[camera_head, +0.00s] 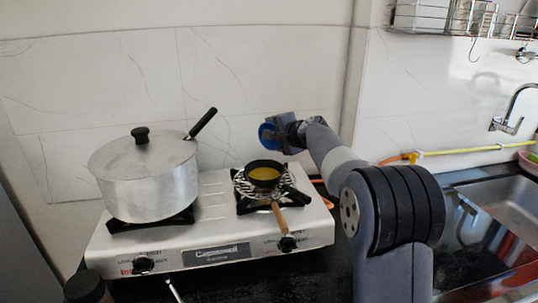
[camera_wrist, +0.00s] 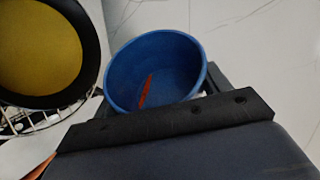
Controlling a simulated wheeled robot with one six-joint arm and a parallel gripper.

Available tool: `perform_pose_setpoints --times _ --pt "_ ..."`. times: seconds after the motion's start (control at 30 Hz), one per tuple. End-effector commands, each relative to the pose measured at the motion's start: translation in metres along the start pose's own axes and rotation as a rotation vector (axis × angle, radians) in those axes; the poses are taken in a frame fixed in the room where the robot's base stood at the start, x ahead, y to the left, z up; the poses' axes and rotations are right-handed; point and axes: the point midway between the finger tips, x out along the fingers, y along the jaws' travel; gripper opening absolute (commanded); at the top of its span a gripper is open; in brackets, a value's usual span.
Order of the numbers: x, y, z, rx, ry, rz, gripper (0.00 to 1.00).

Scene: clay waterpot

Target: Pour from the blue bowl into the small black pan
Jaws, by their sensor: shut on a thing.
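The blue bowl (camera_head: 267,134) is tilted, above and just behind the pan. In the wrist view the blue bowl (camera_wrist: 175,65) shows its inside, with a small red-orange streak on it and no other content visible. My gripper (camera_head: 284,134) is shut on the blue bowl; its fingertips are mostly hidden by the bowl and the gripper body.
A large lidded silver pot (camera_head: 145,185) stands on the left burner of the white stove (camera_head: 215,255). Its black handle (camera_head: 203,122) points up toward the gripper side. A sink (camera_head: 505,225) with a tap lies at the right. The tiled wall is close behind the stove.

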Motion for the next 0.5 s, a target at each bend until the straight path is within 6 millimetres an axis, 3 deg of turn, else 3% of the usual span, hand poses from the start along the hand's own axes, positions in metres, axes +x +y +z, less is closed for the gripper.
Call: perform_pose_setpoints --times 0.5 --pt "-0.0011 -0.0003 0.0027 -0.055 0.025 -0.025 0.46"
